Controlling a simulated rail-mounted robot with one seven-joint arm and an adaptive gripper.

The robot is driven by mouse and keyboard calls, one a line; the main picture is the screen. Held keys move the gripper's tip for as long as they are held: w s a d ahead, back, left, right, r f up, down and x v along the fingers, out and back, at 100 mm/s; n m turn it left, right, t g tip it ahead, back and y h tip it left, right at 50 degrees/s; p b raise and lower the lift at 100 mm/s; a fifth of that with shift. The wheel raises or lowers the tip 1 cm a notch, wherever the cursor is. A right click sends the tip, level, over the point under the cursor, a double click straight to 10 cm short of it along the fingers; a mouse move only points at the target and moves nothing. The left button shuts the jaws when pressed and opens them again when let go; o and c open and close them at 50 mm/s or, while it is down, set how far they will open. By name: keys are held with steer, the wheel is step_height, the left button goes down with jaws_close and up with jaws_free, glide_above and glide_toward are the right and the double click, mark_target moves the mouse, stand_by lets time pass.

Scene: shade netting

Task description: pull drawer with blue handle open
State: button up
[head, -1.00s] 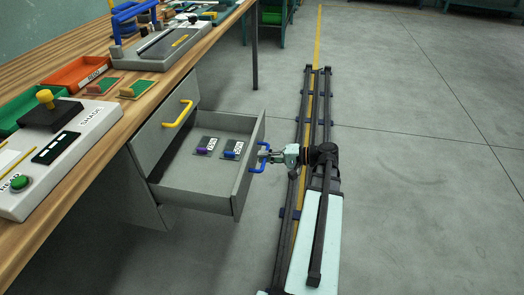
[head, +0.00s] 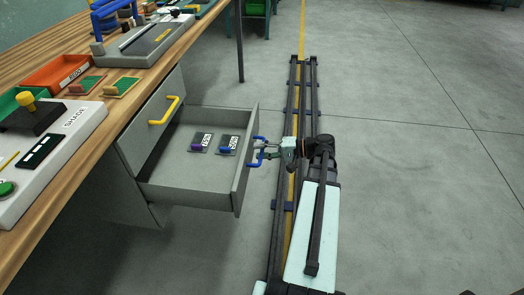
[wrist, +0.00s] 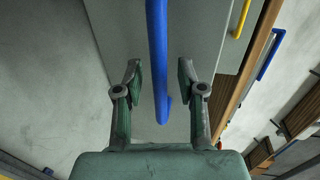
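The grey drawer (head: 160,198) with the blue handle (head: 254,163) stands well out from the cabinet under the workbench, its inside visible. My gripper (head: 262,148) is at the blue handle, outside the drawer front. In the wrist view my gripper (wrist: 158,74) is open. Its two fingers stand on either side of the blue handle (wrist: 157,60), with a visible gap on each side. The drawer front (wrist: 115,30) lies beyond the fingers.
Two small labelled cards, with a purple piece (head: 196,148) and a blue piece (head: 225,151), lie in the drawer. An upper drawer with a yellow handle (head: 166,111) is shut. The wooden bench (head: 110,120) carries trays and devices. Floor right of my rail is clear.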

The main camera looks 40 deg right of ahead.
steer(key=v, duration=1.2)
stand_by(0.3)
